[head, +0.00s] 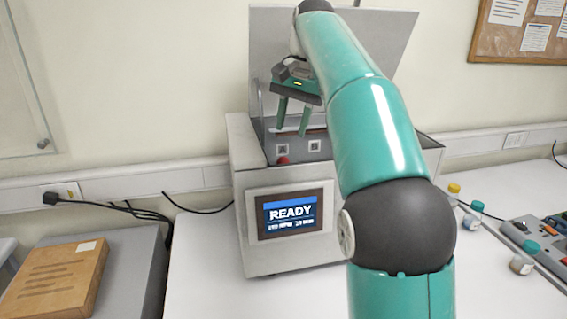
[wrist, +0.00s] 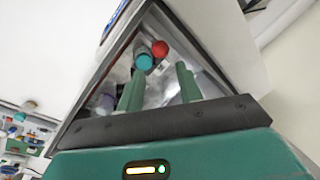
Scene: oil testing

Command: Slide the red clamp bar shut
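The grey testing machine (head: 240,165) stands on the white table with its lid raised and its screen (head: 290,214) reading "READY". A small red round piece (head: 282,160) shows low at the front of its open bay; it also shows as a red ball-like end (wrist: 159,48) in the wrist view. I cannot make out the rest of the clamp bar. A teal cap (wrist: 144,62) sits beside the red end. My gripper (head: 292,131) points down into the bay. In the wrist view its green fingers (wrist: 160,70) are apart, with nothing held, short of the red end.
Two pale square panels (head: 314,146) are on the machine's inner front. Small capped bottles (head: 472,215) and a grey device (head: 540,240) stand at the right. A wooden box (head: 55,280) lies at the left.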

